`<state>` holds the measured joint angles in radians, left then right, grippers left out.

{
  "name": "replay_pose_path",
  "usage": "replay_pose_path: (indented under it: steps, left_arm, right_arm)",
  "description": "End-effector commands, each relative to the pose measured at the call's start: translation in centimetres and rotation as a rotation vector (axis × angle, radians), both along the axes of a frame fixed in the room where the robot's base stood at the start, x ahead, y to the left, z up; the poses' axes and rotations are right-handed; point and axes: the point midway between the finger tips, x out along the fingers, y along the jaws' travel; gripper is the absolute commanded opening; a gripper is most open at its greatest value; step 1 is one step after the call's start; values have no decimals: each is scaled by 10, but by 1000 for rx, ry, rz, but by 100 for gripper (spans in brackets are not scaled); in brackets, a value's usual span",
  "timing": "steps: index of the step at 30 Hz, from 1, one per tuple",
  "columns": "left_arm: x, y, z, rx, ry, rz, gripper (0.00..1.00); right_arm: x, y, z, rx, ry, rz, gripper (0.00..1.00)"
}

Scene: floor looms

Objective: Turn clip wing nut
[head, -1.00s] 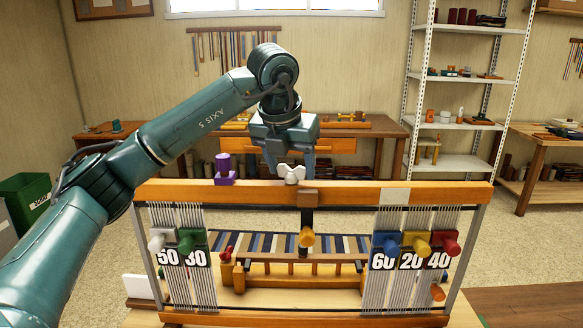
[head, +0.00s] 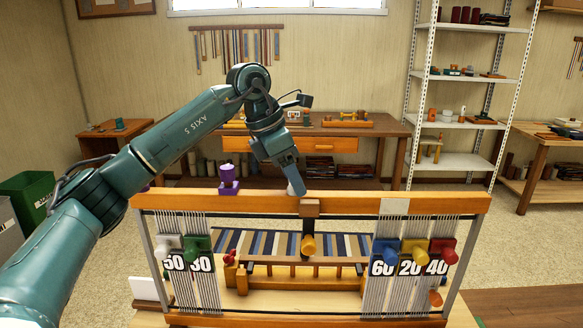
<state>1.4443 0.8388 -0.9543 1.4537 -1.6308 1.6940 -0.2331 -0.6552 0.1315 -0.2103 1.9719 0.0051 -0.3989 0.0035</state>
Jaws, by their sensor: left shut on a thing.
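The white wing nut (head: 291,188) sits on top of the loom's wooden top beam, just left of the brown clip (head: 309,208) on the beam's front. My left gripper (head: 297,187) reaches down to it from above, tilted, with its fingers shut on the wing nut. The fingers hide most of the nut, so its angle cannot be told. My right gripper is not in view.
The loom's top beam (head: 250,202) spans the front. Coloured knobs with number plates, such as the blue knob (head: 389,250), hang below. A workbench (head: 370,130) and shelves (head: 458,78) stand behind.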

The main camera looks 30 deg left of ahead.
Motion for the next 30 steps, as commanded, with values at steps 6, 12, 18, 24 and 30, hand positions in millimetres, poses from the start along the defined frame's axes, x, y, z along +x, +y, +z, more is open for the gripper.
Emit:
replay_pose_path:
  steps: [6, 12, 18, 24, 30]
  left_arm:
    - [1, 1, 1, -1, 2, -145, 35]
    - [1, 1, 1, 0, 1, -228, 35]
    - [1, 1, 0, 3, 0, -268, 35]
    - [2, 1, 0, 3, -1, -275, 35]
    - [1, 2, 0, 3, -1, -275, 35]
  right_arm:
    - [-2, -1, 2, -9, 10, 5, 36]
    - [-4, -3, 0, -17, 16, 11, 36]
    - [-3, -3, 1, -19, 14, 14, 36]
    - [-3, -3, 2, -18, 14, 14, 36]
    - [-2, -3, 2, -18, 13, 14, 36]
